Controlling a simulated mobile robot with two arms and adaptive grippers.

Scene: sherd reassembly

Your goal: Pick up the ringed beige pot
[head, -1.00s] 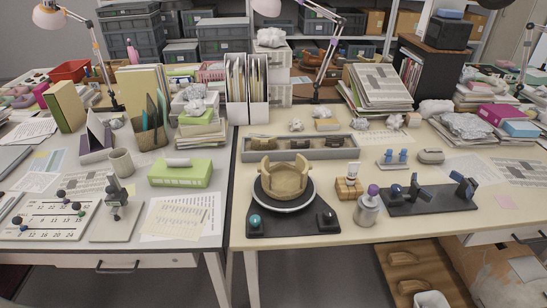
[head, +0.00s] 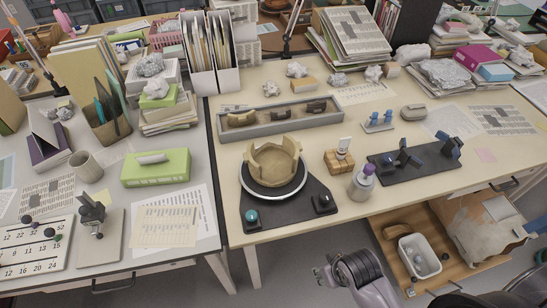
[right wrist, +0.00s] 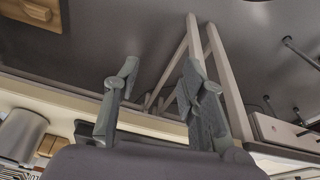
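The beige pot (head: 273,163), open at the top with a jagged, broken rim, stands upright on a round black turntable with a white ring (head: 302,183) around its edge. The turntable sits on a dark base plate (head: 290,208) near the table's front edge. My right gripper (head: 326,277) is low at the bottom of the head view, in front of the table and well apart from the pot. In the right wrist view its two fingers (right wrist: 160,82) are spread with nothing between them. The pot is not seen in that view. My left gripper is not in view.
A grey tray (head: 288,127) with several sherds lies behind the pot. A wooden block (head: 339,161), a purple-topped bottle (head: 362,183) and a black stand (head: 421,166) are to its right. An open drawer with a white bin (head: 419,256) juts out below the table.

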